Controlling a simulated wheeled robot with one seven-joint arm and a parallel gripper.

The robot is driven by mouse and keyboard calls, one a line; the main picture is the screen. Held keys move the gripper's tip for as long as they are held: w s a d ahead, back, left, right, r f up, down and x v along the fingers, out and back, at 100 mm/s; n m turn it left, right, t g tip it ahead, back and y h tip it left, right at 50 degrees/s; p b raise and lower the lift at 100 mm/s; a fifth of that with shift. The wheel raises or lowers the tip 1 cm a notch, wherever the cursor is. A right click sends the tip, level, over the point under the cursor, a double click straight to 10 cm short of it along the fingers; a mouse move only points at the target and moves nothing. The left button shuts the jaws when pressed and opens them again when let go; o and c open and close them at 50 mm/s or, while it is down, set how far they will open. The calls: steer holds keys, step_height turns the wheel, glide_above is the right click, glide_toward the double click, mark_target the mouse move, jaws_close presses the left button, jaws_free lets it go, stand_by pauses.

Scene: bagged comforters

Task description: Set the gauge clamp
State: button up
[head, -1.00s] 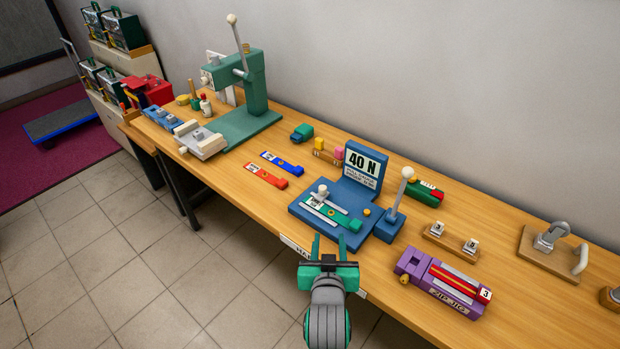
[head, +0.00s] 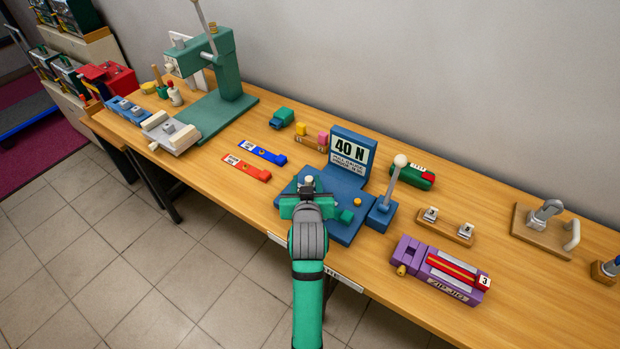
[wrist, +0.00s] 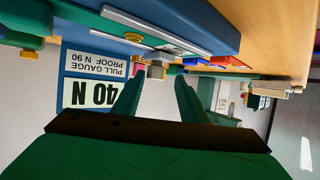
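The blue pull gauge (head: 345,228) stands on the wooden bench with an upright sign reading 40 N (head: 350,151). Its clamp has a pale knob (head: 309,181) that shows just beyond my gripper (head: 307,194) in the head view. In the wrist view, which is upside down, my gripper (wrist: 158,82) has its two green fingers apart. The knob (wrist: 156,71) appears between and just past the fingertips, and I see no contact. My gripper hides most of the green strip and the rails on the gauge in the head view. A white-ball lever (head: 393,180) stands at the gauge's right.
A purple zip jig (head: 440,271) lies right of the gauge. Red (head: 246,168) and blue (head: 263,152) tags lie left of it. A green press (head: 225,85) stands farther left. A wooden block with two metal pieces (head: 447,228) sits behind the jig.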

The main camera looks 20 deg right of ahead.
steer(key=shift+w+d+f, duration=0.25)
steer(key=shift+w, duration=0.3)
steer(key=shift+w+d+f, duration=0.2)
steer(key=shift+w+d, duration=0.25)
steer(key=shift+d, duration=0.1)
steer(key=shift+c, duration=0.6)
